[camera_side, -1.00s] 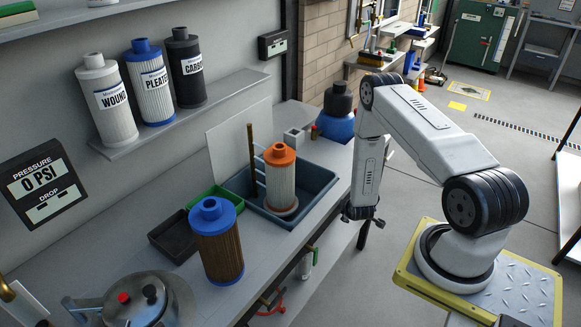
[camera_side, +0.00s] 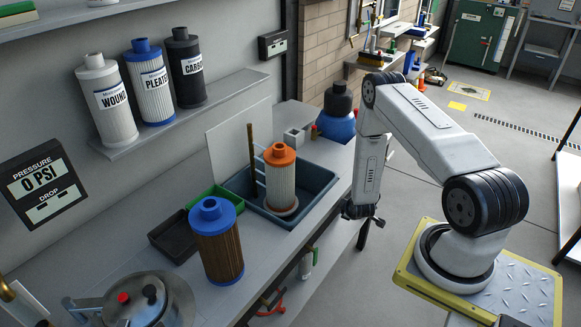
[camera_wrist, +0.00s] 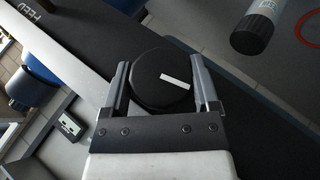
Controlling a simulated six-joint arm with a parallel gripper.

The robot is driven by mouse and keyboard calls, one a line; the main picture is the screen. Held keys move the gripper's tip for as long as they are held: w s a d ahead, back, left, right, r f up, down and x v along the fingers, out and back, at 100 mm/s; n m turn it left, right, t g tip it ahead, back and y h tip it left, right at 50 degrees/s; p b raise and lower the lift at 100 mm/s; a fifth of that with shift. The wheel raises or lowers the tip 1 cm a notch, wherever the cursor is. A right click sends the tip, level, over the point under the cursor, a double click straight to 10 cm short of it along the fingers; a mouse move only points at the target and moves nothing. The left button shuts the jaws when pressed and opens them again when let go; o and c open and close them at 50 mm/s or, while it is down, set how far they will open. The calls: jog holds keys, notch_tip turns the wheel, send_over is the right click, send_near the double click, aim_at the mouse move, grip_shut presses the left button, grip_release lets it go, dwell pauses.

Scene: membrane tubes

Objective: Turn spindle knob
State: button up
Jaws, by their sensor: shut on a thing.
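The spindle knob (camera_wrist: 150,88) is a round black disc with a white pointer line in the wrist view. It sits between the two grey fingers of my gripper (camera_wrist: 160,75). The fingers are shut on its left and right sides. The white line runs from near the knob's middle toward its lower right edge. In the side view my gripper (camera_side: 362,212) hangs down at the front edge of the bench, on the right. The knob cannot be made out there.
A brown cartridge with a blue cap (camera_side: 220,252) stands on the bench. An orange-capped cartridge (camera_side: 281,180) stands in a blue-grey tray (camera_side: 317,194). A steel vessel (camera_side: 172,300) is at the front left. A dark cylinder (camera_wrist: 254,32) shows in the wrist view.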

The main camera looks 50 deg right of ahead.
jog(key=shift+y, duration=0.3)
jog(key=shift+m+y, duration=0.4)
jog(key=shift+y, duration=0.7)
jog(key=shift+y, duration=0.4)
jog(key=shift+m+y, duration=0.5)
jog(key=shift+y, duration=1.1)
jog(key=shift+m+y, duration=0.6)
jog(key=shift+y, duration=1.5)
jog(key=shift+m+y, duration=0.3)
jog(key=shift+y, duration=0.7)
jog(key=o, duration=1.1)
